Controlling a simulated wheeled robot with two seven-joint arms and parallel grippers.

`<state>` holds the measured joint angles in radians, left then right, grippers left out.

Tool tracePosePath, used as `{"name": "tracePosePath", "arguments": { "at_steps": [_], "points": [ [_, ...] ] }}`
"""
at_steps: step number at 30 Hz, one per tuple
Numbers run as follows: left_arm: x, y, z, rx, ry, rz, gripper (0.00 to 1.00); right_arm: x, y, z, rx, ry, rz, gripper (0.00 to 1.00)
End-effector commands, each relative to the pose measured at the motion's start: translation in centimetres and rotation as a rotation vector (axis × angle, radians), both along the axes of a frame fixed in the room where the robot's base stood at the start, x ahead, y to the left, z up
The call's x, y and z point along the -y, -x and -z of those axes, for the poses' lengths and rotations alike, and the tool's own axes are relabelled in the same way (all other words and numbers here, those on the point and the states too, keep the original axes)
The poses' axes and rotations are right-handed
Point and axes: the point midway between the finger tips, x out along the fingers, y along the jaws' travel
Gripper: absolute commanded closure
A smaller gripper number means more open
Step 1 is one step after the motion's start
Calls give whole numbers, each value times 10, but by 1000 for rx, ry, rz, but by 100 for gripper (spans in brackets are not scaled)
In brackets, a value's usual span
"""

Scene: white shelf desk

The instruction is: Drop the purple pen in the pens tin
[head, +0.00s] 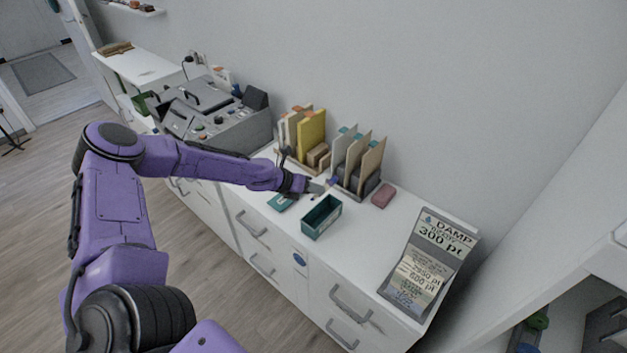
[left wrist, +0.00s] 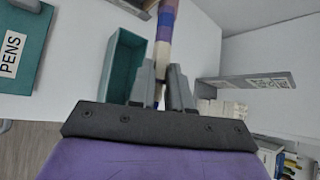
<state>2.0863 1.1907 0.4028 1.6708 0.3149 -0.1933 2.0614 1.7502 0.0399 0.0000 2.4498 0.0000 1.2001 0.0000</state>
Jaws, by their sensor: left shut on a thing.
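The purple pen (left wrist: 167,22), banded with white and brown, stands lengthwise between the fingers of my left gripper (left wrist: 161,88) in the left wrist view. The gripper is shut on it. In the head view my left gripper (head: 320,187) is over the desk, just behind the open green tin (head: 322,217); the pen is barely visible there. The tin (left wrist: 112,66) also shows in the left wrist view, just left of the pen, and the part of its inside that shows looks empty. A green lid (left wrist: 18,50) labelled PENS lies apart from it. My right gripper is not in view.
Holders with upright files (head: 358,160) stand behind the gripper. A pinkish block (head: 382,195) lies right of them. A printed sign (head: 430,262) leans at the right end. A grey machine (head: 215,120) is at the left. The white desk top (head: 365,240) is clear right of the tin.

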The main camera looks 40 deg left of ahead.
Motion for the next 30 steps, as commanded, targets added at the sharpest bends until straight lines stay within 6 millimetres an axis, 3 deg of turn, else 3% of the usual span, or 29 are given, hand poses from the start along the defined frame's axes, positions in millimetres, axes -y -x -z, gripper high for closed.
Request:
{"name": "tracePosePath", "arguments": {
  "at_steps": [13,30],
  "points": [
    [-2,6,-1,-1,1,18,100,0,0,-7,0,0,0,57],
    [-1,6,58,1,0,19,100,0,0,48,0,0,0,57]
  ]
}}
